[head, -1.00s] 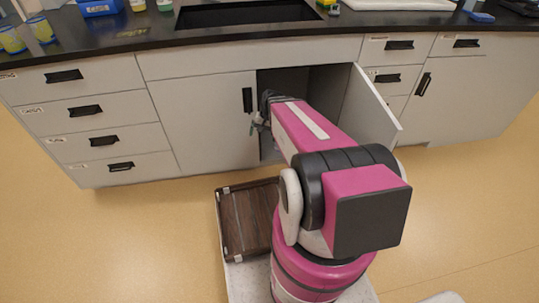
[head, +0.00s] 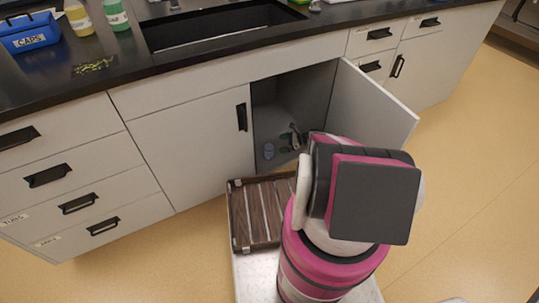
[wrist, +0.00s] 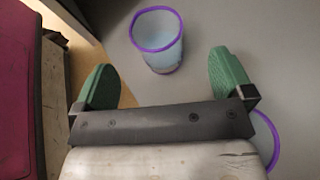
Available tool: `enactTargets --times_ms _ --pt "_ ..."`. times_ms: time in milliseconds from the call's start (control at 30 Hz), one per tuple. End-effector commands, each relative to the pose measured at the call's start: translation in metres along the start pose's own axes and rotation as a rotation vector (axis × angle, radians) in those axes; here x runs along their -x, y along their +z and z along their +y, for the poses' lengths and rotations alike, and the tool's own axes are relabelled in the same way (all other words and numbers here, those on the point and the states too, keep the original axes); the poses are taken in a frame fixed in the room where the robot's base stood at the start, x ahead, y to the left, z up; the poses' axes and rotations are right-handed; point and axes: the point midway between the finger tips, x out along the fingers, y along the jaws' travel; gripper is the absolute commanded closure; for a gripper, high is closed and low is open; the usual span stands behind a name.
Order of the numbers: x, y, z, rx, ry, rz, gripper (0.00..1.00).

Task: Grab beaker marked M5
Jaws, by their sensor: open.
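A clear bluish beaker with a purple rim (wrist: 157,42) stands on the cabinet floor, ahead of my gripper (wrist: 163,72) in the wrist view. My gripper's green fingers are open and empty, with the beaker beyond the gap between them and not touching. A second purple-rimmed vessel (wrist: 268,140) shows at lower right, mostly hidden behind my gripper. No M5 mark is legible on either. In the head view, a small bluish vessel (head: 268,151) is inside the open cabinet (head: 290,95). My gripper is low at the cabinet opening there, largely hidden by my arm.
The cabinet's right door (head: 372,105) stands open beside my arm; the left door (head: 192,140) is closed. A brown slatted tray (head: 262,215) lies in front of the cabinet, on my base. The black counter (head: 120,60) with a sink is above.

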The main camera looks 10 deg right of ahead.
Motion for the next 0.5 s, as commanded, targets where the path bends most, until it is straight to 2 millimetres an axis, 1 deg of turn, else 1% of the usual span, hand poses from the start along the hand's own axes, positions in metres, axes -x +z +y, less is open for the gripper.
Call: enactTargets --times_ms 33,133,200,367,500 --pt "-0.010 0.000 0.000 0.001 0.003 0.001 0.02" --pt "-0.024 -0.001 0.000 0.002 0.002 0.001 0.02" --pt "-0.030 0.000 0.000 0.002 0.002 0.001 0.02" --pt "-0.038 0.000 0.001 0.003 0.001 0.002 0.02" --pt "-0.055 0.001 0.004 0.004 0.003 0.003 0.02"
